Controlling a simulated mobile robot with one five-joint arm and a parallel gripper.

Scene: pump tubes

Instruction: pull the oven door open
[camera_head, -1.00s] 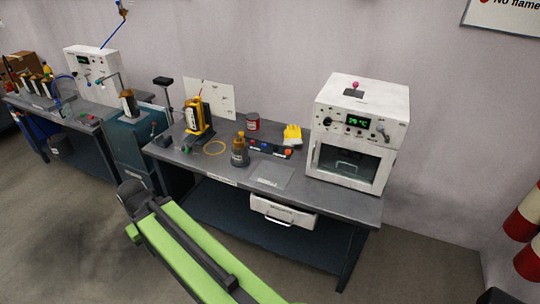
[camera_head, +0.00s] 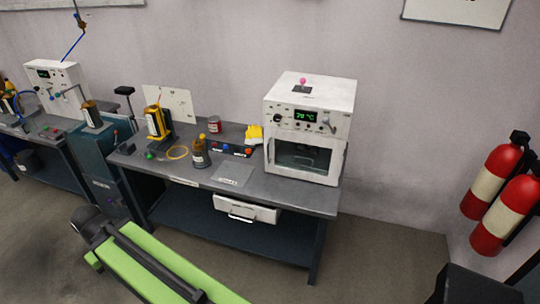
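The white oven (camera_head: 318,97) stands on the right end of the grey workbench, with a green display reading in °C and knobs on its front. Its door (camera_head: 302,158), with a dark window and a handle, appears shut. My green arm (camera_head: 140,265) crosses the lower left of the picture, in front of the bench and well away from the oven. A dark joint of the arm shows at its upper end. I cannot make out my gripper's fingers anywhere in this view.
The workbench (camera_head: 305,197) carries a brown bottle (camera_head: 200,154), a yellow-and-black device (camera_head: 157,122), a red can (camera_head: 214,125) and yellow gloves (camera_head: 254,134). A white drawer (camera_head: 246,209) hangs below its top. Red fire extinguishers (camera_head: 503,215) stand right. Floor between bench and extinguishers is clear.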

